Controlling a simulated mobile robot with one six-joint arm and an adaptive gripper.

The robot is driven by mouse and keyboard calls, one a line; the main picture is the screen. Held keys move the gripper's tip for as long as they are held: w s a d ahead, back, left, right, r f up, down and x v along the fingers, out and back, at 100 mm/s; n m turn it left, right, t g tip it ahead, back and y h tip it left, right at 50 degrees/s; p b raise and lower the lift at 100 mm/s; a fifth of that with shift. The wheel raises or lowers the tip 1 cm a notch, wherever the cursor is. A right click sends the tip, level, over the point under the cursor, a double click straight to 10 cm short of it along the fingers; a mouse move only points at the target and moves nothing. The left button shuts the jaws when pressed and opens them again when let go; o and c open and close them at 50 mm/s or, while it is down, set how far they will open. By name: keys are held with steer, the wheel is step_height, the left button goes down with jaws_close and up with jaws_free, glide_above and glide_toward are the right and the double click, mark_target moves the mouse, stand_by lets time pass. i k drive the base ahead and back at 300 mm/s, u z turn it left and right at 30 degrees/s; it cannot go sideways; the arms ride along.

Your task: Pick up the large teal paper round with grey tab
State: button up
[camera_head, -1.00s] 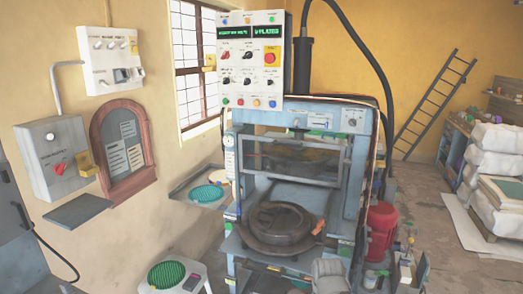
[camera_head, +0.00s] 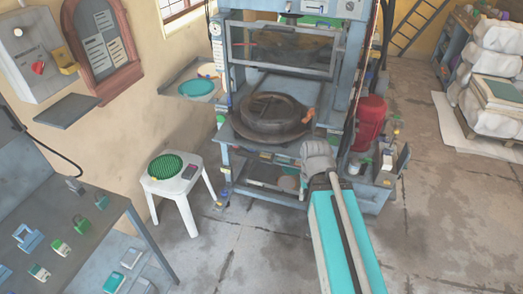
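A flat teal round (camera_head: 197,88) lies on the grey side tray (camera_head: 176,78) fixed at the left of the press. It is small in the picture, and I cannot make out a grey tab on it. A green ribbed round (camera_head: 166,166) lies on the white stool (camera_head: 172,188) in front of the wall. A small dark thing (camera_head: 191,172) is on the stool beside it, apart or touching I cannot tell.
The press (camera_head: 230,130) holds a dark round mould (camera_head: 272,118). A grey bench (camera_head: 95,235) with small items stands at lower left. Bare floor (camera_head: 235,235) lies between.

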mark_target(195, 87)
steer(key=k, duration=1.35)
steer(key=u, duration=0.4)
steer(key=i, duration=0.85)
steer(key=u, duration=0.75)
steer(key=i, duration=1.45)
steer(key=z, duration=0.5)
